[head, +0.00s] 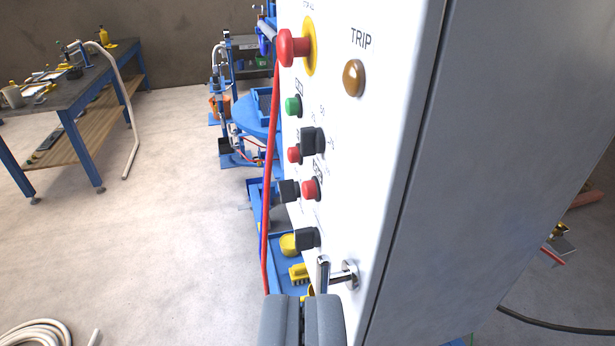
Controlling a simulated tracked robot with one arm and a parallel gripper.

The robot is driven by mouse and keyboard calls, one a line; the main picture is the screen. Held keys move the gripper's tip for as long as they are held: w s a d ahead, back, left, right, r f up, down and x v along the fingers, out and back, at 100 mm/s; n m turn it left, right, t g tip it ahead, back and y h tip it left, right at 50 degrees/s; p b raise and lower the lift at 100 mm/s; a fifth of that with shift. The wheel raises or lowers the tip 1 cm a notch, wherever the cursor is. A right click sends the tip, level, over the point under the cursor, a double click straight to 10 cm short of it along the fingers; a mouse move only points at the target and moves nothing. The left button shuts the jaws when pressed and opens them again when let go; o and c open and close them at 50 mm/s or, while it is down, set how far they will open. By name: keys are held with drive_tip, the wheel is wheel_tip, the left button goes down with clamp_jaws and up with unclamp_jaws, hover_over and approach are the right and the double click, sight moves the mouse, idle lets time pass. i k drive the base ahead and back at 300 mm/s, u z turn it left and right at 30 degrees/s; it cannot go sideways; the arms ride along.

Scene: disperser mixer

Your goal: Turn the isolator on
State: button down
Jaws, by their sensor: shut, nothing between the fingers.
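A white control panel (390,130) faces left and is seen at a steep angle. Black knobs stick out of it: an upper one (312,141), a middle left one (288,190) and a lower one (307,237). I cannot tell which control is the isolator, as the small labels are unreadable. A metal lever handle (345,274) sits below the knobs, its grip upright. My gripper (302,299) is shut and empty at the bottom centre, just below and in front of the handle in the picture. I cannot tell whether they touch.
A red mushroom button (292,47) on a yellow collar, an amber TRIP lamp (354,78), a green button (292,105) and red buttons also stick out. A red cable (269,190) hangs beside the panel. A workbench (70,110) stands far left; the floor between is mostly clear.

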sight(290, 190)
drive_tip(key=u, duration=0.75)
drive_tip(key=i, duration=0.85)
drive_tip(key=z, duration=0.85)
